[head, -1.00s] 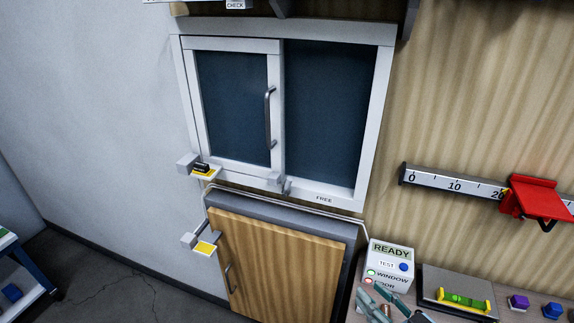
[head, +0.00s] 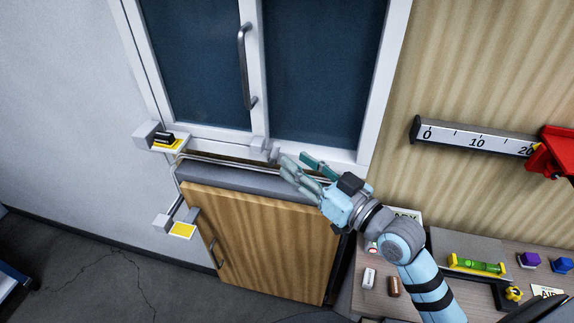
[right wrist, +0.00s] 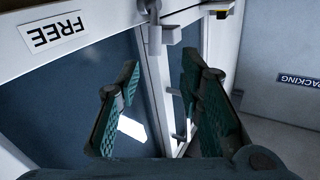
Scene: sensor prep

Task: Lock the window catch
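The window catch (head: 271,154) is a small grey lever at the bottom rail of the white-framed window, beside a pale block (head: 258,143) on the left sash. In the right wrist view, which is upside down, the catch (right wrist: 154,38) shows just beyond the fingertips, near a FREE label (right wrist: 52,33). My right gripper (head: 292,157) is open and empty, its fingers pointing at the catch from the right. Its two teal-padded fingers (right wrist: 158,70) are apart in the wrist view, with no clear contact on the catch. My left gripper is not in view.
A wooden cabinet door (head: 260,235) and grey ledge sit below the window. Small yellow-marked brackets (head: 183,230) stick out at left. A bench at right holds a level (head: 477,266) and small parts. A ruler rail (head: 470,138) with a red slider (head: 553,152) is on the wall.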

